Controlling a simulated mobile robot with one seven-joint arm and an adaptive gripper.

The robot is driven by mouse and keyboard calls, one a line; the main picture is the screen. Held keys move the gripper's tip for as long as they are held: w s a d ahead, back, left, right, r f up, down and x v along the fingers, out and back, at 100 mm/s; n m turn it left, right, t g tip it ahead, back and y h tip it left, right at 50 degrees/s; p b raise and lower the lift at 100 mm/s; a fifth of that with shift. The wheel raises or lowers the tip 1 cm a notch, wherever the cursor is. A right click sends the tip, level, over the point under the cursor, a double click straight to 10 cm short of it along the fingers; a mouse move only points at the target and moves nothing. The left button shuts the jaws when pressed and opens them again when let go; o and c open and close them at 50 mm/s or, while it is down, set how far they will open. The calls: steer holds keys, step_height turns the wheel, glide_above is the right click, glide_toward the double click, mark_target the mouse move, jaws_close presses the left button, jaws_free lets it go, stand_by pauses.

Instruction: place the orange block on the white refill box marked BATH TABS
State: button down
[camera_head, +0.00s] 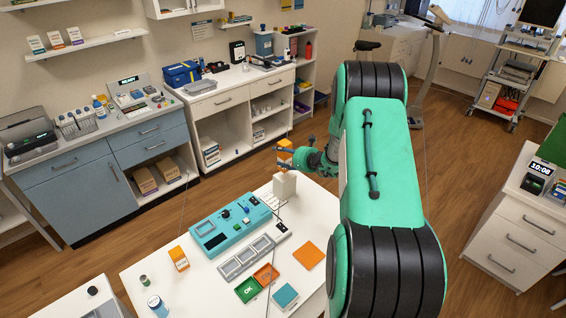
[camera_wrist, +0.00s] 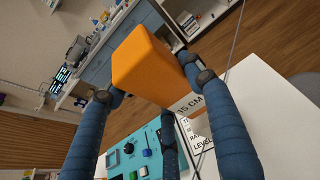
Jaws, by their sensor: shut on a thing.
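My gripper (camera_head: 287,152) is shut on the orange block (camera_wrist: 150,65), above the far end of the white table. The block also shows in the head view (camera_head: 284,157), partly covered by the fingers. In the wrist view two blue fingers are at the block's sides and a third (camera_wrist: 169,140) is below it. A white upright block (camera_head: 285,184) stands on the table just below my gripper; in the wrist view it bears the print "15 CM" (camera_wrist: 189,104). I cannot read BATH TABS on anything in either view.
The white table (camera_head: 215,290) also holds a teal device (camera_head: 232,224), a grey tray row (camera_head: 247,258), green and orange trays, an orange mat (camera_head: 307,254), an orange-and-white box (camera_head: 179,259) and small jars. Cabinets line the wall behind.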

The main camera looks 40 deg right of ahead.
mark_target(287, 162)
steer(key=shift+f, duration=1.7)
steer(key=c, duration=0.7)
jaws_free()
steer(key=shift+f, duration=0.1)
steer(key=shift+c, duration=0.2)
steer(key=shift+s, duration=0.1)
steer(key=v, duration=1.2)
steer(key=shift+a, duration=0.1)
